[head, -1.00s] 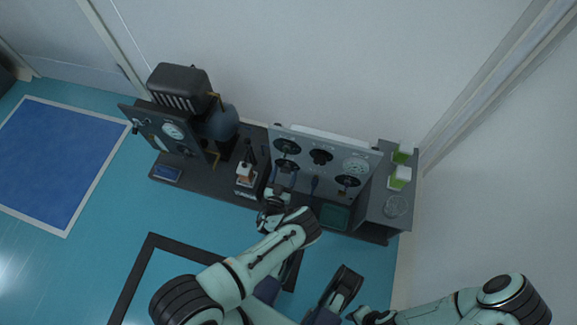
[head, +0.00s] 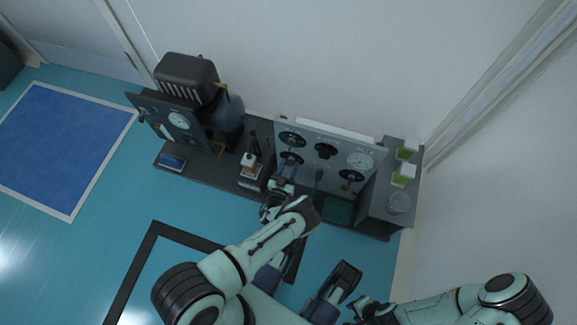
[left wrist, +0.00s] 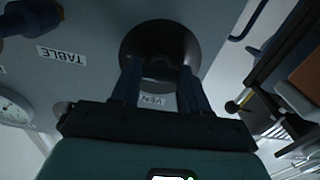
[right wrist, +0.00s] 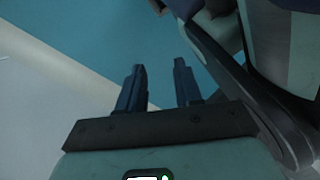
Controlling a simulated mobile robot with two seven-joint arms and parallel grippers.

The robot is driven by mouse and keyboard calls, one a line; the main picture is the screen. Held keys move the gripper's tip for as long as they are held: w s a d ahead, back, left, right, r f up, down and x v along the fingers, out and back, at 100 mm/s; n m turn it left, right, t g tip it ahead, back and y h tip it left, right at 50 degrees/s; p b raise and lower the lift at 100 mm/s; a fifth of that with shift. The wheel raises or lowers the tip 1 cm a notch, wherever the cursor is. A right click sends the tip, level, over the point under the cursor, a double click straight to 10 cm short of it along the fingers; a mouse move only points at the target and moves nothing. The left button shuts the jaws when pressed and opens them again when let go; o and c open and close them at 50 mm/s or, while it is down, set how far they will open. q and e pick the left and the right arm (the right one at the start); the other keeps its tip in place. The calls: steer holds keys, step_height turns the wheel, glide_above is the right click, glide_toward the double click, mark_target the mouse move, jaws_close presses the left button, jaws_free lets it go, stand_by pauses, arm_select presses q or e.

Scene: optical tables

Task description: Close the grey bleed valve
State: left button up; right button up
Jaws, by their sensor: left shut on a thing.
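A grey upright panel (head: 322,133) carries several dark round knobs and a dial. My left gripper (head: 287,172) is at the panel's lower left knob (head: 291,157). In the left wrist view, my left gripper (left wrist: 158,85) is shut on this dark grey round knob (left wrist: 160,42), one finger on each side. A label below it, upside down, seems to begin "VEN". I cannot read the word "bleed" anywhere. The knob's turn position cannot be told. My right gripper (right wrist: 160,85) is open and empty, away from the panel, above the floor.
A blue handle (head: 319,175) stands right of my left gripper, on the panel; a "TABLE" label (left wrist: 62,55) is close by. An orange and white block (head: 249,160) stands to the left. A second panel (head: 165,118) is farther left. Green and white items (head: 404,173) stand at right.

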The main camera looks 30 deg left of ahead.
arm_select(q)
steer(key=n+p, duration=0.2)
steer(key=n, duration=0.3)
steer(key=shift+a+r+p, duration=0.15)
steer(key=shift+p, duration=0.2)
steer(key=n, duration=0.3)
steer(key=shift+n+p, duration=0.4)
steer(key=shift+n, duration=0.9)
steer(key=n, duration=0.2)
steer(key=shift+n, duration=0.3)
steer(key=shift+w+n, duration=0.1)
steer(key=shift+n, duration=1.8)
arm_select(e)
steer(key=w+r+t, duration=0.2)
steer(key=w+r, duration=0.3)
steer(key=w, duration=0.2)
steer(key=shift+w+a+t, duration=0.35)
steer(key=shift+a+t, duration=0.05)
steer(key=shift+a, duration=0.05)
arm_select(q)
steer(key=o, duration=1.1)
steer(key=shift+c, duration=0.2)
